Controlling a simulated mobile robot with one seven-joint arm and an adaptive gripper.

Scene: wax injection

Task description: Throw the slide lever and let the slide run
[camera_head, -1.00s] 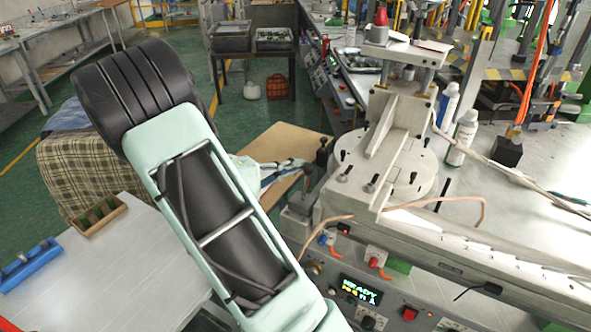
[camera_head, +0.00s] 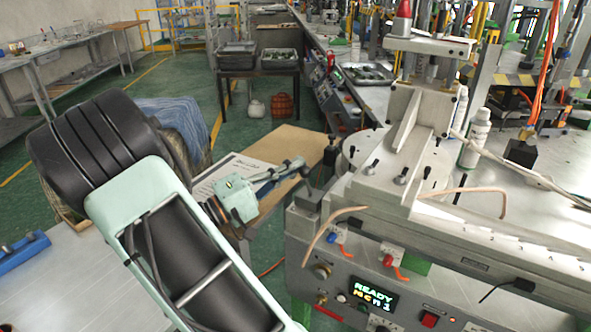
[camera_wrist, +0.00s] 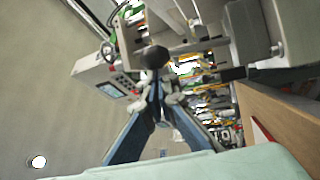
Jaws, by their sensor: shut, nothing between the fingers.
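The slide lever, a short post with a dark round knob (camera_head: 306,171), stands on a grey block (camera_head: 304,198) at the left front corner of the machine. My gripper (camera_head: 300,164) is beside the knob, with its fingers together and nothing held. In the wrist view a dark knob (camera_wrist: 152,57) appears just beyond the closed fingertips (camera_wrist: 159,92); I cannot tell whether they touch. The slide's round plate (camera_head: 363,150) sits on the machine bed, with a pale upright bracket and small black clamps on top. The display (camera_head: 374,296) shows READY in green.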

